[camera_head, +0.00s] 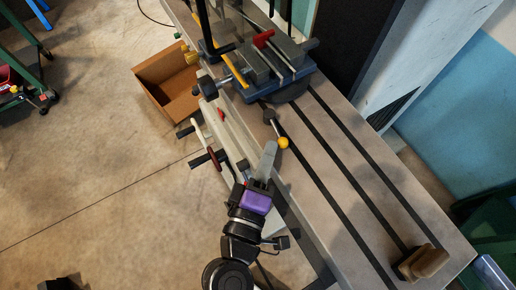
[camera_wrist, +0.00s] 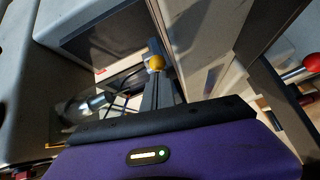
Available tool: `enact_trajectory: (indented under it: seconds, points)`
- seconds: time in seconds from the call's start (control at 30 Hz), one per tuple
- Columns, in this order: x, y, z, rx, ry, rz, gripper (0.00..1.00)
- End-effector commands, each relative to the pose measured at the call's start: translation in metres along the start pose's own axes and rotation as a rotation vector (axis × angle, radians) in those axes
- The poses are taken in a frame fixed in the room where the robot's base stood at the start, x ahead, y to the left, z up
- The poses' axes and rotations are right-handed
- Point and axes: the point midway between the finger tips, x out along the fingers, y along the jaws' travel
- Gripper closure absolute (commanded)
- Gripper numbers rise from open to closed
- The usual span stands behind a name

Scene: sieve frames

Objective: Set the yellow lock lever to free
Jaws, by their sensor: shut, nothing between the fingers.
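A lever with a yellow ball knob (camera_head: 282,142) stands at the worktable's left side, its dark arm running up and left from the ball. The yellow ball also shows in the wrist view (camera_wrist: 156,62), just beyond my fingers. My gripper (camera_head: 270,146) is shut and empty, its tips close beside the ball on its left in the head view. I cannot tell whether they touch it. The lever's pivot and any markings are not readable.
A blue-grey vise (camera_head: 275,65) with a red part and a yellow bar (camera_head: 235,70) sits on the slotted table (camera_head: 340,165). A brown block (camera_head: 423,263) lies at the near right end. An open cardboard box (camera_head: 165,85) is on the floor left. The table's middle is clear.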

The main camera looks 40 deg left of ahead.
Motion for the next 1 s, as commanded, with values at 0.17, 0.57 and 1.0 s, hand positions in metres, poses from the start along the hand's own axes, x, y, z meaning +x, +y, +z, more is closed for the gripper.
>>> enact_trajectory:
  seconds: [0.17, 0.57, 1.0]
  points:
    - [0.004, 0.002, 0.012, 0.001, -0.004, 0.0, 1.0]
    - [0.01, 0.005, 0.024, 0.0, -0.009, 0.002, 1.0]
    - [0.011, 0.005, 0.028, -0.002, -0.019, 0.003, 1.0]
